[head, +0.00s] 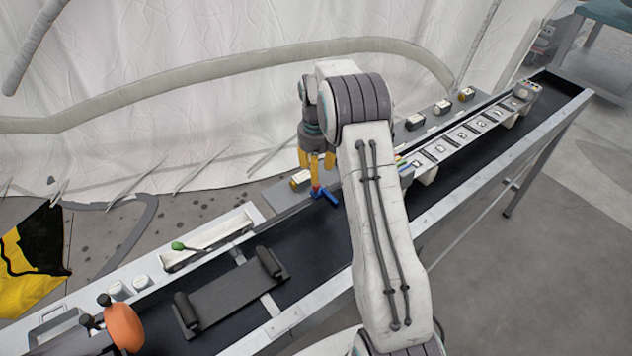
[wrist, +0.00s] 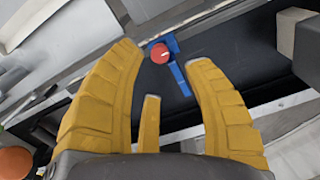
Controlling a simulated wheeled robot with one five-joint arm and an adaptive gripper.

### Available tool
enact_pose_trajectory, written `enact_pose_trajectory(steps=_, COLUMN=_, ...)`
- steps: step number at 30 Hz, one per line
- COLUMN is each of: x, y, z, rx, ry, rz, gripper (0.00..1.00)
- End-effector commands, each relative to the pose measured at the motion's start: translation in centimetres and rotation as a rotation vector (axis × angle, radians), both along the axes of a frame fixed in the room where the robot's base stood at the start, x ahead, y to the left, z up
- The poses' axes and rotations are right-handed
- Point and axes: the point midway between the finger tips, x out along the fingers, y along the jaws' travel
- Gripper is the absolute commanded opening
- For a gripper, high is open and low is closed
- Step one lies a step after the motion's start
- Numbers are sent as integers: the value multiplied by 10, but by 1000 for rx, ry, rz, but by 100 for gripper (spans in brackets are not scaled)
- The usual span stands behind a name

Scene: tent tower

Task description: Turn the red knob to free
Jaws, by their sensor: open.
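The red knob (wrist: 160,53) shows in the wrist view as a small round red cap with a white mark, set on a blue piece (wrist: 178,76). In the head view the red knob (head: 316,189) is a small red spot beside the blue piece (head: 327,194), at the far side of the dark belt. My gripper (head: 317,167) points down just above the knob, its yellow fingers open. In the wrist view the open fingers (wrist: 167,50) lie on either side of the knob, with nothing between them gripped. I cannot tell whether they touch it.
A grey tray with rollers (head: 230,292) lies on the belt to the left. An orange round thing (head: 125,326) and a green-tipped lever (head: 178,246) are further left. A row of small white-framed blocks (head: 462,135) runs along the right. A white tent wall (head: 200,110) stands behind.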

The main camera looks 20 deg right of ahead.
Motion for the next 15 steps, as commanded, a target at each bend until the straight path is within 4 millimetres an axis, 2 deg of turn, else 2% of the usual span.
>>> enact_pose_trajectory(steps=9, x=-1, y=0, z=-38, rx=1, ry=3, rz=3, gripper=46)
enact_pose_trajectory(steps=15, x=-1, y=0, z=-51, rx=0, ry=2, rz=3, gripper=46)
